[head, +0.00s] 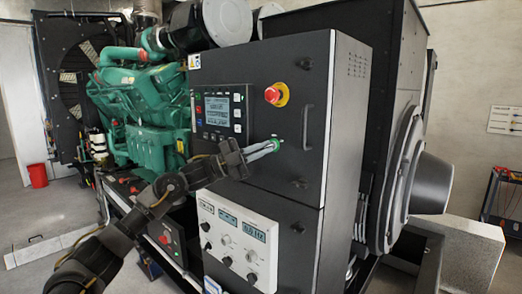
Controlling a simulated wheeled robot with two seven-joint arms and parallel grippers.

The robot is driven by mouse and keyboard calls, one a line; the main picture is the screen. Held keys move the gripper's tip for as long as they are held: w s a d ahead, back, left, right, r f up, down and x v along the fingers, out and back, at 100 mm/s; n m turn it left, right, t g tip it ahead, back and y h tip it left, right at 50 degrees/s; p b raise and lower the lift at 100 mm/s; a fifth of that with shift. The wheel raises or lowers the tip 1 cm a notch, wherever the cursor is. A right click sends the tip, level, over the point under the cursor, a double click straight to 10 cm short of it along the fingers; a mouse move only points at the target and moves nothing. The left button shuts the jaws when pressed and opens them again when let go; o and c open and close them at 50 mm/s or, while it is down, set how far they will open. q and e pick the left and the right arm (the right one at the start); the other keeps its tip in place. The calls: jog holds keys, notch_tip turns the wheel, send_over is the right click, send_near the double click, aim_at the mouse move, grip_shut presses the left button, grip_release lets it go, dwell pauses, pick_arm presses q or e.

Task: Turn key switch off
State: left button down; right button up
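The black control cabinet (300,90) of the genset stands in the middle of the head view. A small switch with a green rim (277,140), which looks like the key switch, is on its front face, right of and below the display panel (218,108). My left gripper (275,146) reaches in from the lower left, and its grey fingertips are at this switch. The fingers lie close together and cover part of the switch. I cannot tell whether they grip the key or how the key is turned. My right gripper is not in view.
A red emergency stop button (272,95) on yellow sits above the switch. A white panel with knobs (237,242) is below. The green engine (140,100) stands at the left, and a red bucket (37,174) is on the floor.

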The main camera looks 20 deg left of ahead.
pick_arm(q)
jog(key=shift+s+d+f+n+t+y+b, duration=0.15)
jog(key=shift+n+t+y+b, duration=0.95)
jog(key=shift+n+t+y, duration=1.7)
jog(key=shift+d+n+t+y+b, duration=0.15)
jog(key=shift+n+t+y+b, duration=1.25)
jog(key=shift+n, duration=2.85)
jog(key=shift+s+d+f+n+t+y+b, duration=0.15)
jog(key=shift+n+t+y+b, duration=0.85)
jog(key=shift+n+t, duration=2.15)
jog(key=shift+w+r+n+g+y, duration=0.15)
jog(key=shift+n+g+y, duration=0.2)
jog(key=shift+n+y, duration=0.45)
jog(key=c, duration=1.6)
grip_release()
jog(key=shift+o, duration=0.2)
jog(key=shift+f, duration=0.2)
